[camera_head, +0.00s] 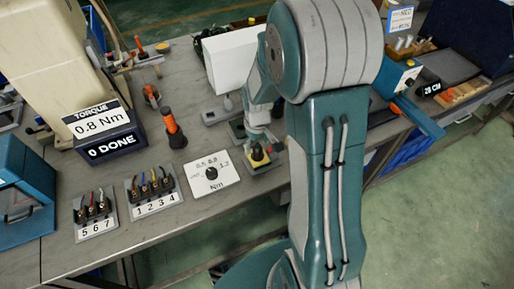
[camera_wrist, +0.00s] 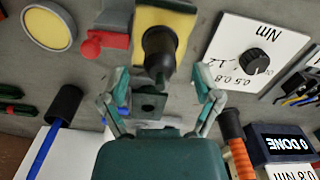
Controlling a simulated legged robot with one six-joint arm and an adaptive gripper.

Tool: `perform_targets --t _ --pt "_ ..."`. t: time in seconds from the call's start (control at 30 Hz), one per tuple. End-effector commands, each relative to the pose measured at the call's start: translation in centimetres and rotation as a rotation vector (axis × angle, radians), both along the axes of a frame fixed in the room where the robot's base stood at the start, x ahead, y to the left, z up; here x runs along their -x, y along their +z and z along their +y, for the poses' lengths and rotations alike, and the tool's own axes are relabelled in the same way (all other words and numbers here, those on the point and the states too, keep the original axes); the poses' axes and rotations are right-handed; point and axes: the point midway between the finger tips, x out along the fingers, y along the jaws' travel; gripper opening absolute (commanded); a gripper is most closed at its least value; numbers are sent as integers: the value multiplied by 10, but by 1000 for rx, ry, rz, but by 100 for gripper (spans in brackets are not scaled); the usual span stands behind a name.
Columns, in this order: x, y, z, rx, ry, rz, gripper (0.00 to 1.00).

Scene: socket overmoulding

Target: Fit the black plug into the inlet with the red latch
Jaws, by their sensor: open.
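In the wrist view a black cylindrical piece (camera_wrist: 159,46), which looks like the black plug, stands on a yellow plate (camera_wrist: 182,25). It also shows in the head view (camera_head: 258,154). A red part (camera_wrist: 101,42), possibly the latch, lies just left of the yellow plate in the wrist view. I cannot tell which piece is the inlet. My gripper (camera_wrist: 160,77) is open, its fingers spread either side of the black piece's near end, with no visible contact. It also shows in the head view (camera_head: 258,140), partly hidden by my arm. A dark square block with a hole (camera_wrist: 150,100) shows between the fingers.
A white torque dial plate (camera_head: 212,174) lies left of the yellow plate in the head view. An orange-handled tool (camera_head: 173,129) stands behind it. Numbered racks (camera_head: 153,188) are at the front left. A white box (camera_head: 232,58) stands behind my gripper.

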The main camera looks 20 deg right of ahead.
Motion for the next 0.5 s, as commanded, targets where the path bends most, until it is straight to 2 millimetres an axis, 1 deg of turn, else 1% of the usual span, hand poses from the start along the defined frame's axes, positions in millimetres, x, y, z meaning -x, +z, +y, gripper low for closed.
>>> perform_targets --t 0.03,0.1,0.3,0.4,0.5 --pt "-1 12 0 2 0 -7 82" --pt "-2 27 0 1 0 -7 82" --pt "-2 68 0 1 0 -4 82" --pt "-2 83 0 2 0 -2 82" --pt "-1 92 0 1 0 -1 82"
